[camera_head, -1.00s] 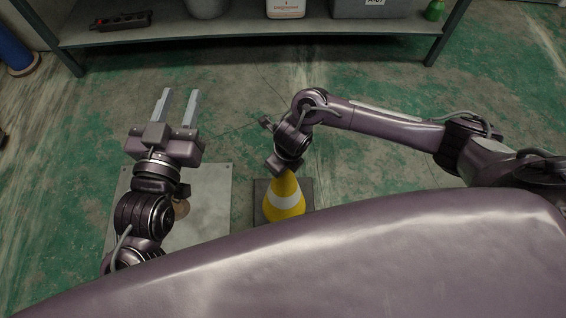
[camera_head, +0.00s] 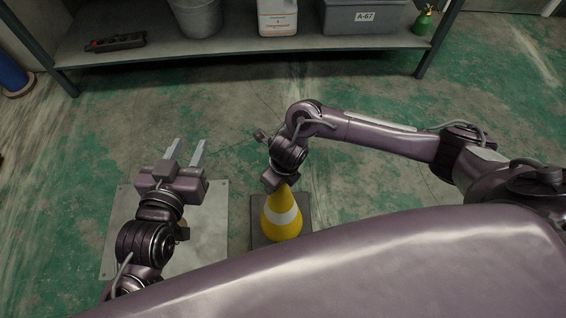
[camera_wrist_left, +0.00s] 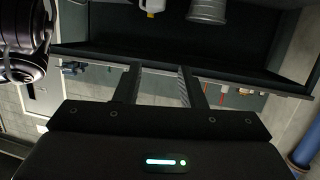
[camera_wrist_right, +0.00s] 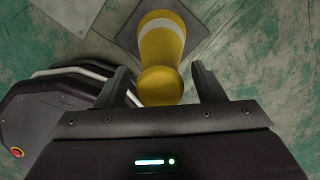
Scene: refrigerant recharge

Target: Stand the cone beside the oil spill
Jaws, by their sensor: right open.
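The yellow cone (camera_head: 283,226) with a white band stands upright on its dark square base (camera_head: 305,205) on the floor, close in front of my body. It also shows in the right wrist view (camera_wrist_right: 160,48). My right gripper (camera_head: 279,184) is over the cone's top, pointing down. In the right wrist view its two fingers (camera_wrist_right: 162,78) are apart on either side of the rounded tip, with gaps. My left gripper (camera_head: 186,150) is open and empty, pointing away from me. I cannot make out an oil spill for certain.
A metal plate (camera_head: 214,222) lies on the floor left of the cone, partly under my left arm. A shelf (camera_head: 240,48) at the back holds a bucket (camera_head: 198,18), a white jug (camera_head: 277,18), a grey bin (camera_head: 362,17) and a green bottle (camera_head: 423,21). Floor between is clear.

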